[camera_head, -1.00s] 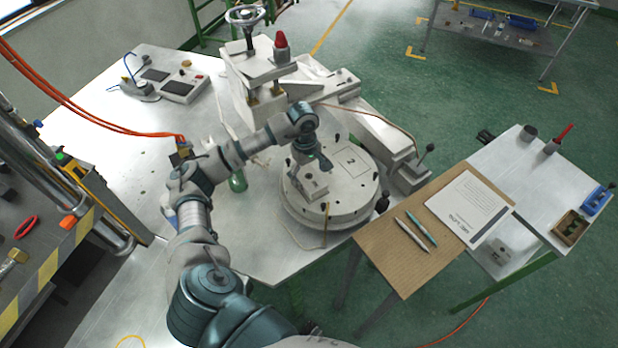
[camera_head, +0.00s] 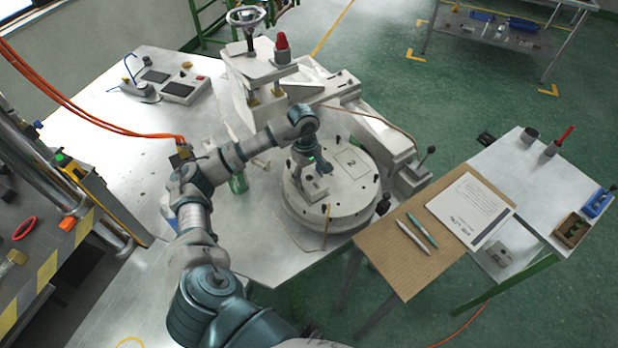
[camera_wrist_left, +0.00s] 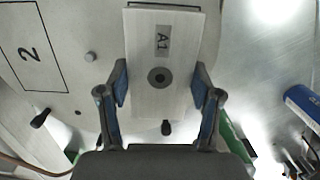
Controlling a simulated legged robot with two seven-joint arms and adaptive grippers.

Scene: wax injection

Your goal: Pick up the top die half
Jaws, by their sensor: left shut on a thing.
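The die block (camera_head: 313,191) is a pale grey rectangular piece on the round turntable (camera_head: 347,208). In the left wrist view its top face (camera_wrist_left: 181,55) carries an "A1" label and a dark round hole. My left gripper (camera_head: 318,171) reaches down over it from above. In the wrist view the blue-padded fingers of the left gripper (camera_wrist_left: 161,88) are shut on the block's two long sides. I cannot tell whether the block is clear of the surface below, or where its two halves meet. My right gripper is out of view.
The turntable has a marked area "2" (camera_head: 351,163) and dark knobs around its rim. A press with a handwheel (camera_head: 246,15) stands behind. A green bottle (camera_head: 238,184) is close to my left arm. A brown board (camera_head: 408,261) with pens and paper lies at right.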

